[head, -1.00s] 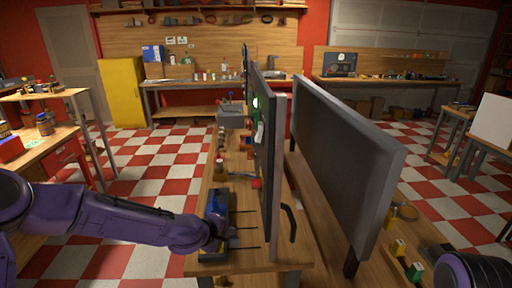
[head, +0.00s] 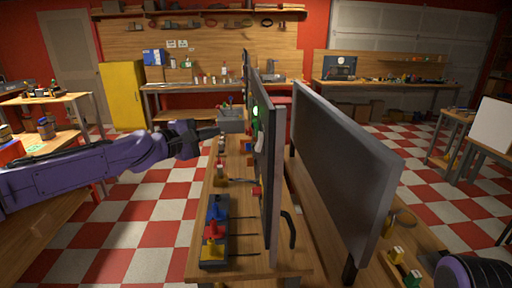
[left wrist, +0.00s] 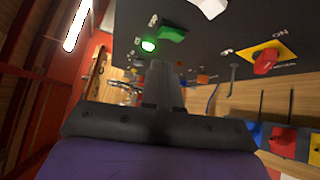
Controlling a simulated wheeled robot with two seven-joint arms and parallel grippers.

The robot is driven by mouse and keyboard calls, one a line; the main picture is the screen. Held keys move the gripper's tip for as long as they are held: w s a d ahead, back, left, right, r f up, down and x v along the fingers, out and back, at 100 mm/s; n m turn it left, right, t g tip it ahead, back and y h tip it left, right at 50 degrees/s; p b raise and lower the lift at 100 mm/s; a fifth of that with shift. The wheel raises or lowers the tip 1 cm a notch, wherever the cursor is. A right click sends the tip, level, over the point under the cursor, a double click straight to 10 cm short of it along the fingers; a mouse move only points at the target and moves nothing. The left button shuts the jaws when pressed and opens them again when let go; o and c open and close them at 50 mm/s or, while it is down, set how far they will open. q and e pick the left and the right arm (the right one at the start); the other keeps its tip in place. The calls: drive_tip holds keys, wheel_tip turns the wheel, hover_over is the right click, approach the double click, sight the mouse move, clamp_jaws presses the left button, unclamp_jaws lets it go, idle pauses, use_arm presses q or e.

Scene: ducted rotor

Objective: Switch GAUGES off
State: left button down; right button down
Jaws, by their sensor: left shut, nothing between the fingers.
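The dark upright panel (head: 268,170) stands nearly edge-on on the middle bench in the head view. Its face shows in the left wrist view (left wrist: 235,30), with a lit green lamp (left wrist: 148,46), a green switch (left wrist: 172,33), a white switch (left wrist: 208,8) and a red knob (left wrist: 265,60) on a yellow plate with ON lettering. I cannot read which control is GAUGES. My left gripper (head: 213,132) is shut and empty, left of the panel face and apart from it in the head view. Its fingers (left wrist: 165,75) appear close below the lamp in the left wrist view. My right gripper is out of view.
A box with blue, red and yellow handles (head: 214,232) sits at the bench's near end, with dark rods beside it. A grey bin (head: 231,120) stands farther back. A large dark screen (head: 345,165) stands right of the panel. Open checkered floor lies left of the bench.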

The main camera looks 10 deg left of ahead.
sight(259, 142)
use_arm(q)
drive_tip(key=w+d+f+b, duration=0.2)
drive_tip(key=d+f+b, duration=0.1)
drive_tip(key=d+b, duration=0.4)
drive_tip(key=shift+w+d+f, duration=0.15)
drive_tip(key=shift+d+f, duration=0.2)
drive_tip(key=shift+f, duration=0.05)
idle(1.7)
drive_tip(key=shift+w+d+f, duration=0.1)
drive_tip(key=shift+d+f, duration=0.05)
drive_tip(key=shift+d, duration=0.25)
drive_tip(key=shift+w+d+f+b, duration=0.1)
drive_tip(key=shift+d+f+b, duration=0.1)
drive_tip(key=shift+d+b, duration=0.25)
idle(0.5)
drive_tip(key=shift+a+r, duration=0.1)
drive_tip(key=shift+a, duration=0.1)
